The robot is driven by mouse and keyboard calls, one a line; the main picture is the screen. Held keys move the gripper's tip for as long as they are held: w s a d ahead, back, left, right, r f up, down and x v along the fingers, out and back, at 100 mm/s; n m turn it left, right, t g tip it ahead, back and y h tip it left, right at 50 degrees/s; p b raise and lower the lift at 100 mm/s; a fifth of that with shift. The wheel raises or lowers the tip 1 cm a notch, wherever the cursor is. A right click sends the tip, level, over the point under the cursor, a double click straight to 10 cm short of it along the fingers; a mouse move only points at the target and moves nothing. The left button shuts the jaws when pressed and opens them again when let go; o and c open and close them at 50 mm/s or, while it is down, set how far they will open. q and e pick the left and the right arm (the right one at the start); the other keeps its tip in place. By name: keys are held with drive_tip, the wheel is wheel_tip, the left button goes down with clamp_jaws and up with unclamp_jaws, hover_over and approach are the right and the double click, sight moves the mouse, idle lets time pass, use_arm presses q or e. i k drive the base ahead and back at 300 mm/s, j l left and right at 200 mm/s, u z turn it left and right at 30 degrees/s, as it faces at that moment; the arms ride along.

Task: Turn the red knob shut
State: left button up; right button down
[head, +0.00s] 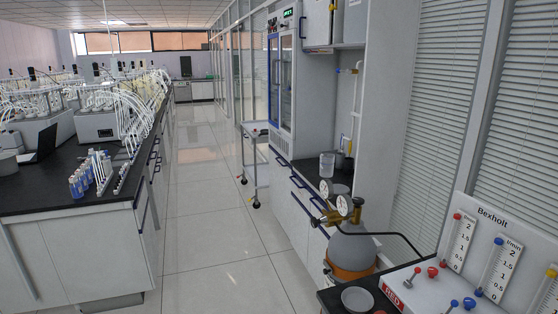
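A white Bexholt flow-meter panel (485,202) stands at the lower right, on a white box with a red "RED" label (394,295). A red knob (433,271) sits on the box below the left flow scale. Beside it is a red-tipped metal toggle or lever (416,270). Small red parts also show at the top and bottom of the left flow tube. I cannot tell how far the red knob is turned. Neither of my grippers is in view.
A gas cylinder (352,248) with brass gauges stands left of the panel, with a black hose running toward it. A small bowl (357,299) sits on the dark bench. Blue knobs (469,303) are near the red one. The aisle floor (210,200) is clear.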

sight(432, 271)
drive_tip(key=z, duration=1.45)
